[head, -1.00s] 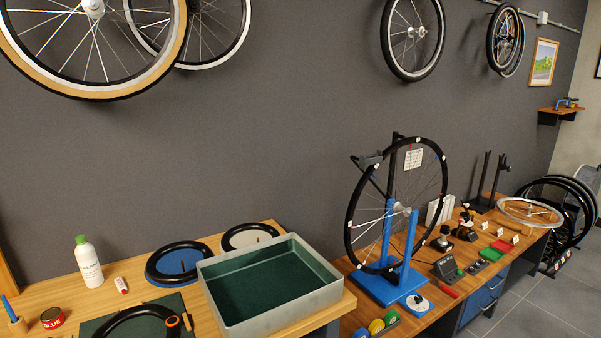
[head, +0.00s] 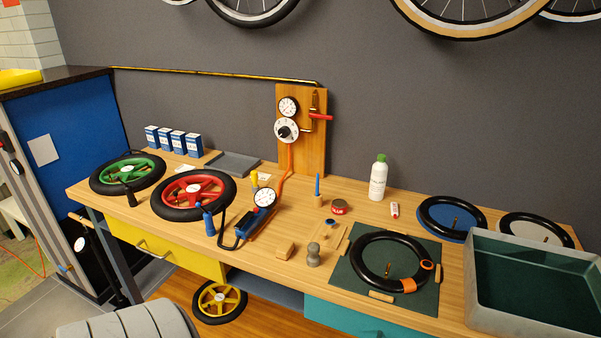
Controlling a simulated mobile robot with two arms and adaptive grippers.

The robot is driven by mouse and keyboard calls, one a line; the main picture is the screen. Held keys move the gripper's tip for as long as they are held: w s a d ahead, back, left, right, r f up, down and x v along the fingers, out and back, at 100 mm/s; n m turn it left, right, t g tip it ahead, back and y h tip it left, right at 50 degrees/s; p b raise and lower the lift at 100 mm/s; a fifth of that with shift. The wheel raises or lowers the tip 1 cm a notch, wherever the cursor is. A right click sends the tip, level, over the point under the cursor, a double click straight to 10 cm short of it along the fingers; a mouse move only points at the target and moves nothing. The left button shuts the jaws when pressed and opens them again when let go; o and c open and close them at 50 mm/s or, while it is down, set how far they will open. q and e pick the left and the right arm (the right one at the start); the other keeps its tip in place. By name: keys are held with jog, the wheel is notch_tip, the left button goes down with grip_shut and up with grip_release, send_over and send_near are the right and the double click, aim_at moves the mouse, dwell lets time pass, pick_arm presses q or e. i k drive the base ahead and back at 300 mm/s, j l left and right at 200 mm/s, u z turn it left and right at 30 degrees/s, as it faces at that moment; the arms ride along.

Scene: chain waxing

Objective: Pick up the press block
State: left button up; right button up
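A small light wooden block (head: 285,251), which looks like the press block, lies near the front edge of the wooden workbench (head: 240,252). Just right of it stands a small grey-brown knobbed tool (head: 313,255); I cannot rule out that this is the press block. Neither gripper shows in the head view.
Right of them, a black inner tube (head: 362,273) lies on a dark green mat (head: 345,297). A blue pump with a gauge (head: 264,197) stands left of the block. Red (head: 188,212) and green wheels (head: 138,165) lie further left. A grey water tub (head: 480,265) is at right.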

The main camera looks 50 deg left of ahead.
aim_at(313, 259)
jog(key=u, duration=1.45)
